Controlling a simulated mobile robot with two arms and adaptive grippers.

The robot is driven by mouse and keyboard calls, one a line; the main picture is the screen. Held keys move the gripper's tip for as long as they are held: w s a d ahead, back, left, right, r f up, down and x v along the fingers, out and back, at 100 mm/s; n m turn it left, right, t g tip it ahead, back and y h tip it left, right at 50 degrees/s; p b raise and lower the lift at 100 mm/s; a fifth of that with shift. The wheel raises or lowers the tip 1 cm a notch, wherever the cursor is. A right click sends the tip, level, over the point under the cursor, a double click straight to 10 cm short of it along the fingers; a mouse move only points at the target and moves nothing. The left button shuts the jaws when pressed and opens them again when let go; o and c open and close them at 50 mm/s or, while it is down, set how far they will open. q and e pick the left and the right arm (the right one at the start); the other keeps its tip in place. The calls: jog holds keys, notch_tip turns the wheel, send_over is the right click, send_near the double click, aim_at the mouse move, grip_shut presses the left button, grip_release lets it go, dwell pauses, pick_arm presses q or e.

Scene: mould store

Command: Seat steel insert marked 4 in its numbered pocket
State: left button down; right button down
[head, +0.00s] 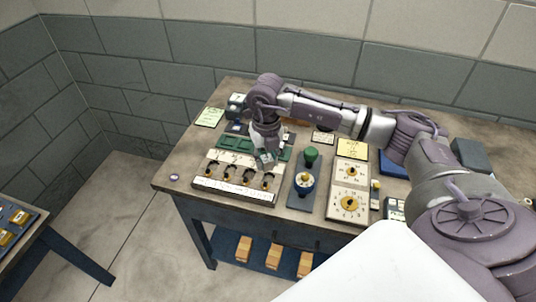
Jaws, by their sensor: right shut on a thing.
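My right gripper (268,151) is shut on a small grey block with a pale face, the steel insert (267,158). Its mark is too small to read. The gripper points down over the back right part of the cream pocket board (236,195). The board has a row of several dark pockets with brass-coloured parts and small labels along its back. The rightmost pocket (268,181) lies just below and in front of the held insert. The insert appears above the board; the exact gap cannot be told. My left gripper is not in view.
A green tray (233,142) lies behind the board, partly hidden by my gripper. A dark panel with a green knob (311,154) and a blue dial stands to the right, beside a cream dial panel (349,190). Dark blocks (236,103) stand at the back left. The left front corner is mostly clear.

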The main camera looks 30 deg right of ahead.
jog(key=m, duration=0.2)
jog(key=w+d+m, duration=0.1)
jog(key=m, duration=0.1)
jog(key=shift+w+d+f+m, duration=0.15)
jog(key=shift+w+d+m, duration=0.05)
jog(key=shift+m, duration=0.2)
jog(key=shift+w+d+f+m+b, duration=0.15)
jog(key=shift+f+m+b, duration=0.45)
jog(key=shift+f, duration=0.7)
jog(key=shift+w+d+f+m+b, duration=0.15)
jog(key=shift+f+m+b, duration=0.1)
jog(key=shift+f+b, duration=0.85)
jog(key=shift+w+f+m+b, duration=0.15)
jog(key=shift+f+m+b, duration=0.35)
jog(key=shift+f, duration=1.15)
jog(key=shift+f+b, duration=0.6)
jog(key=shift+b, duration=0.1)
dwell(1.0)
jog(key=shift+r, duration=0.3)
dwell(0.7)
jog(key=c, duration=0.7)
grip_release()
jog(key=shift+s, duration=0.1)
